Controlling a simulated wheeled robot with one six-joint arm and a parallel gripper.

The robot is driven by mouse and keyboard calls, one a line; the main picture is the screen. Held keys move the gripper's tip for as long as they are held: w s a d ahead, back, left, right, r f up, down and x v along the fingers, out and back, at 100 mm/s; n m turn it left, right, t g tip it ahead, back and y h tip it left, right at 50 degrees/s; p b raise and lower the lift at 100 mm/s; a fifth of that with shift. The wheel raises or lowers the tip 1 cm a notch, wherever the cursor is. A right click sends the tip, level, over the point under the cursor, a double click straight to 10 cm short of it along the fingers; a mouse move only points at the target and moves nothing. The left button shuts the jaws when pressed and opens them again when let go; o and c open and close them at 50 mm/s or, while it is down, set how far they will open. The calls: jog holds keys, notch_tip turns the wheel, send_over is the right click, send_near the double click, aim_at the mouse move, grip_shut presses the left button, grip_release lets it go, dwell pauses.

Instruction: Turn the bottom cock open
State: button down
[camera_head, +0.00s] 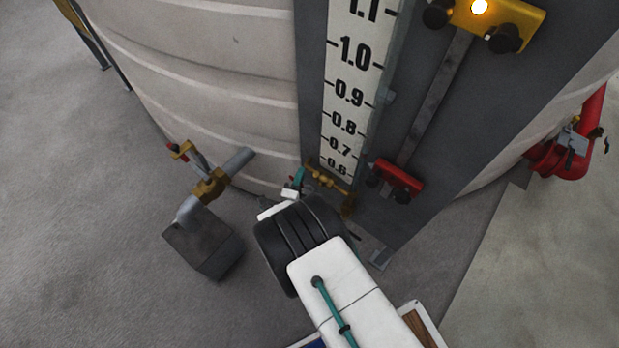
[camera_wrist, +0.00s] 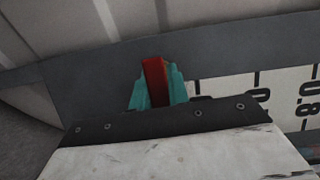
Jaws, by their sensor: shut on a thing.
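The bottom cock (camera_head: 327,180) is a brass fitting at the foot of the white level scale, beside the tank wall. Its red handle (camera_wrist: 155,78) stands between my gripper's teal fingers in the wrist view. My gripper (camera_head: 296,186) is at the left end of the brass fitting and is shut on the red handle. In the head view my gripper and wrist hide the handle and part of the cock, so I cannot tell the handle's angle there.
The level scale (camera_head: 350,85) rises on a dark grey plate. A red indicator block (camera_head: 398,181) sits close right of the cock. Another brass valve (camera_head: 210,186) with a pipe and grey block (camera_head: 204,243) stands to the left. The floor at left is clear.

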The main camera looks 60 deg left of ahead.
jog(key=shift+s+r+m, duration=0.15)
jog(key=shift+m, duration=0.15)
dwell(0.4)
jog(key=c, duration=1.3)
grip_release()
jog(key=shift+c, duration=0.2)
